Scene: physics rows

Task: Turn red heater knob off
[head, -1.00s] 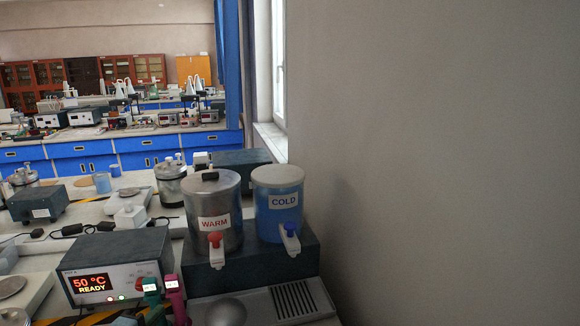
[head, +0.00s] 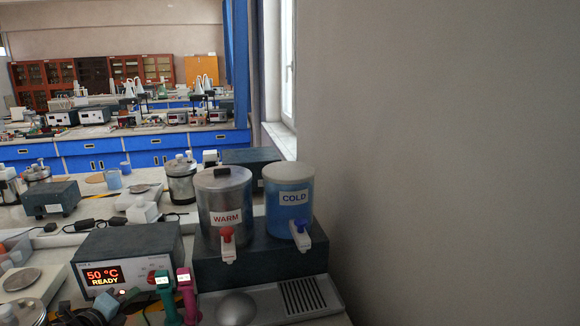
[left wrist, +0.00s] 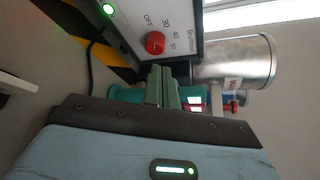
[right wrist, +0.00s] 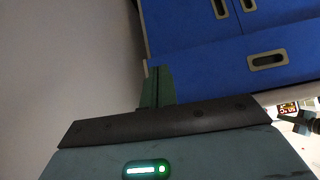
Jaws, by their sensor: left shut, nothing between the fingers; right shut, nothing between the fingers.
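The heater is a dark box (head: 130,240) with a pale front panel at the lower left of the head view. Its display (head: 103,276) reads 50 °C READY. The red knob (left wrist: 155,43) shows clearly in the left wrist view, beside OFF, 30, 40 and 50 marks; I cannot tell which mark it points to. In the head view the knob (head: 152,275) is partly covered. My left gripper (left wrist: 162,72) is shut and empty, its fingertips close to the knob in that picture; contact is not visible. My right gripper (right wrist: 155,72) is shut and empty, away from the heater.
A teal handled tool (head: 165,298) and a pink one (head: 187,297) stand close in front of the heater's right side. The WARM tank (head: 222,195) and COLD tank (head: 289,212) stand to the right, above a drip tray (head: 325,297). A wall closes off the right.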

